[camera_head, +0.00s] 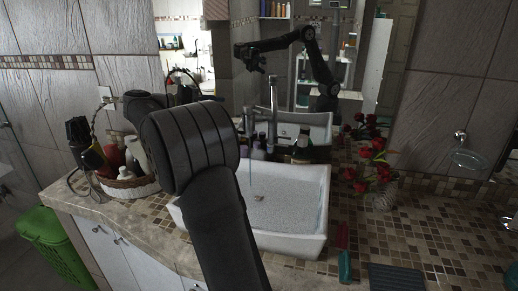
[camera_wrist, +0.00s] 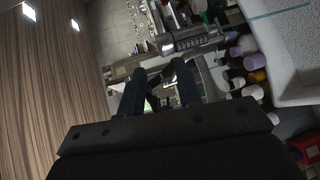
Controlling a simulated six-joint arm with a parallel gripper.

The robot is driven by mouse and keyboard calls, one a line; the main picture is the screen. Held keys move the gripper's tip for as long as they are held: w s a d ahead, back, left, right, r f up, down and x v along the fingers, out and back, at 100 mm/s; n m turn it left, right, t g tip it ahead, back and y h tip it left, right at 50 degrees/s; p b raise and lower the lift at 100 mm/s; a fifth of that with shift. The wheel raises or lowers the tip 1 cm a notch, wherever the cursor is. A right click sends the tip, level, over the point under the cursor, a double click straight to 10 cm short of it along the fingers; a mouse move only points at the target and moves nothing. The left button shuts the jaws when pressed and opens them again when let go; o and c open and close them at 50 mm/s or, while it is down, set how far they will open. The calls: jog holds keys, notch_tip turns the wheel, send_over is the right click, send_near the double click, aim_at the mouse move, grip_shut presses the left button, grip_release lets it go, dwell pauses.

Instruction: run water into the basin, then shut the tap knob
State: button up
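The white rectangular basin (camera_head: 292,246) is set in the counter in the head view, with speckled grey water in it and a small tan thing inside. A thin blue stream of water (camera_head: 251,172) falls into it. The chrome tap (camera_head: 273,100) stands behind the basin; the tap's ridged metal part (camera_wrist: 192,43) shows beyond my fingers in the wrist view. I cannot tell its knob apart clearly. My gripper (camera_wrist: 160,72) is open, its two dark fingers apart with nothing seen held between them. In the head view my own arm hides the gripper.
Small bottles (camera_head: 302,146) stand behind the basin, close to the tap. A basket of bottles (camera_head: 128,188) is at left, red roses (camera_head: 378,165) at right. A red-and-teal item (camera_head: 344,255) lies beside the basin. The mirror behind reflects my arm.

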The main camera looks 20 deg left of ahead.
jog(key=w+d+r+n+t+y, duration=0.2)
jog(key=w+r+t+y, duration=0.1)
jog(key=w+y, duration=0.45)
jog(key=w+d+r+n+t+y, duration=0.2)
jog(key=w+d+r+y, duration=0.1)
jog(key=w+y, duration=0.5)
jog(key=n+g+y, duration=0.1)
jog(key=g+y, duration=0.6)
jog(key=y, duration=0.5)
send_near(261, 113)
jog(key=shift+n, duration=0.3)
jog(key=x, duration=1)
jog(key=shift+w+a+f, duration=0.15)
jog(key=shift+w, duration=0.25)
jog(key=shift+c, duration=0.2)
grip_shut()
